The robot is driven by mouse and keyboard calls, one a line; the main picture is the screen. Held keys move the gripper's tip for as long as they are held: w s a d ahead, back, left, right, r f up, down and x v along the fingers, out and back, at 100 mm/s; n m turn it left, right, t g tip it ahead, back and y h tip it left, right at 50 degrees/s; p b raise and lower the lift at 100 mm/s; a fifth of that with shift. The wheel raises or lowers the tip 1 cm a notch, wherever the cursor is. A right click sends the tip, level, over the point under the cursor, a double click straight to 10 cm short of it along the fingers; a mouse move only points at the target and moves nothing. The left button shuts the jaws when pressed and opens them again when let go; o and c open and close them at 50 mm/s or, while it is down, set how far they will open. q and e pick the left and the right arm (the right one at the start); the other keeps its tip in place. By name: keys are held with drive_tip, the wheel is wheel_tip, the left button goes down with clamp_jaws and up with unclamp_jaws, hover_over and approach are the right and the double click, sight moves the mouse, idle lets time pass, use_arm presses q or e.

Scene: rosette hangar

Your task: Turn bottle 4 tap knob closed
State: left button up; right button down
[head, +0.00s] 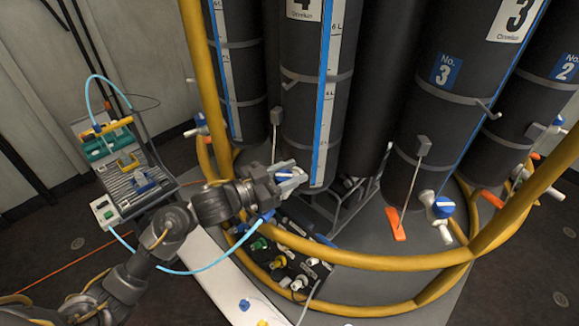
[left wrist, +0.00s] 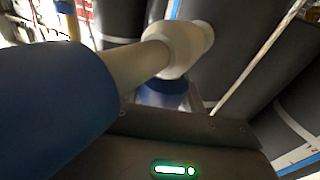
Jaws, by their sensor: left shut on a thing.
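Bottle 4 (head: 300,130) is a tall dark cylinder with a white number label and a blue-edged level scale. My left gripper (head: 291,178) is at its lower front, shut on the bottle 4 tap knob, which its fingers mostly hide. A little white and blue shows between the fingers. In the left wrist view a cream tap pipe (left wrist: 138,66) runs to a white fitting (left wrist: 180,50), with a blue part (left wrist: 160,94) below it. A large blurred blue piece (left wrist: 50,112) fills the left side. The knob's exact angle cannot be told. My right gripper is not in view.
Bottle 3 (head: 445,120) stands to the right, with its blue and white tap (head: 442,210). A yellow ring rail (head: 350,262) curves around the bottles in front. A black panel with connectors (head: 285,262) lies below my gripper. A rack (head: 130,170) with blue tubing stands left.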

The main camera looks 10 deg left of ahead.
use_arm(q)
drive_tip(key=m+g+h, duration=0.2)
drive_tip(key=g, duration=0.1)
drive_tip(key=shift+p, duration=0.35)
drive_tip(key=shift+s+d+m+g+h+b, duration=0.15)
drive_tip(key=shift+m+g+h, duration=0.25)
drive_tip(key=shift+m+g, duration=0.4)
drive_tip(key=shift+s+a+m+g+h+b, duration=0.15)
drive_tip(key=shift+m+g+h, duration=0.35)
drive_tip(key=shift+g, duration=0.5)
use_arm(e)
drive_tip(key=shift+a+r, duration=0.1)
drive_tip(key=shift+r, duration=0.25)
use_arm(q)
drive_tip(key=shift+d+m+g, duration=0.15)
drive_tip(key=shift+m+g, duration=0.25)
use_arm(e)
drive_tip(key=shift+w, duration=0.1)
use_arm(q)
drive_tip(key=o, duration=1)
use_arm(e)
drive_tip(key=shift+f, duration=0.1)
use_arm(q)
drive_tip(key=shift+s+a+f, duration=0.1)
drive_tip(key=shift+a, duration=0.3)
drive_tip(key=shift+b+v, duration=1.75)
drive_tip(key=shift+v, duration=3.25)
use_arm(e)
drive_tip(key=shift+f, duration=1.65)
